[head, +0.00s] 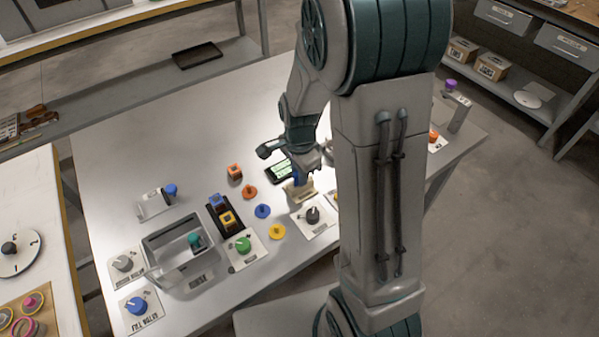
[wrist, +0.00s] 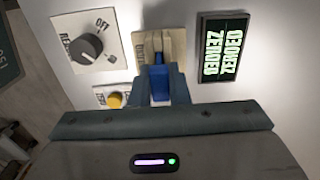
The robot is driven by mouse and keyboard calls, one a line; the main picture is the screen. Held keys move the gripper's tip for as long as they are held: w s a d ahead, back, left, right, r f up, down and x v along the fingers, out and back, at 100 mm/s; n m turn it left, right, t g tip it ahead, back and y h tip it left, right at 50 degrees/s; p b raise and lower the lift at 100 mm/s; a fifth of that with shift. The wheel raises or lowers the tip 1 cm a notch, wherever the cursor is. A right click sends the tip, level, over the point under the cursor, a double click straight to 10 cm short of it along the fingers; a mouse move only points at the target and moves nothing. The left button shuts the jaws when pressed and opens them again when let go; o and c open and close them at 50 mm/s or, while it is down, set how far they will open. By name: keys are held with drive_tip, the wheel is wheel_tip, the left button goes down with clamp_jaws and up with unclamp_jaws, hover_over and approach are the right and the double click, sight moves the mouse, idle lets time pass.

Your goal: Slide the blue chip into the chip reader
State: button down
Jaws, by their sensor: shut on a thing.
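The blue chip (wrist: 161,84) sits between the two fingers of my gripper (wrist: 159,70) in the wrist view. The beige chip reader (wrist: 152,42) lies just beyond the fingertips, and the chip's far end overlaps it in the picture. I cannot tell how deep the chip sits in the slot. In the head view, the blue chip (head: 301,178) shows upright right at the top of the beige reader (head: 299,191). My gripper (head: 300,171) is above the reader there, its fingertips partly hidden.
A dark display with green lettering (wrist: 222,48) stands right of the reader in the wrist view. A black knob on a plate (wrist: 88,46) is to the left. In the head view, a clear bin (head: 197,275), orange, blue and yellow pieces and a green knob (head: 243,244) lie left.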

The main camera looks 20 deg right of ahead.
drive_tip(key=shift+f, duration=0.3)
drive_tip(key=shift+r, duration=0.15)
drive_tip(key=shift+r+p, duration=0.9)
drive_tip(key=shift+r, duration=0.3)
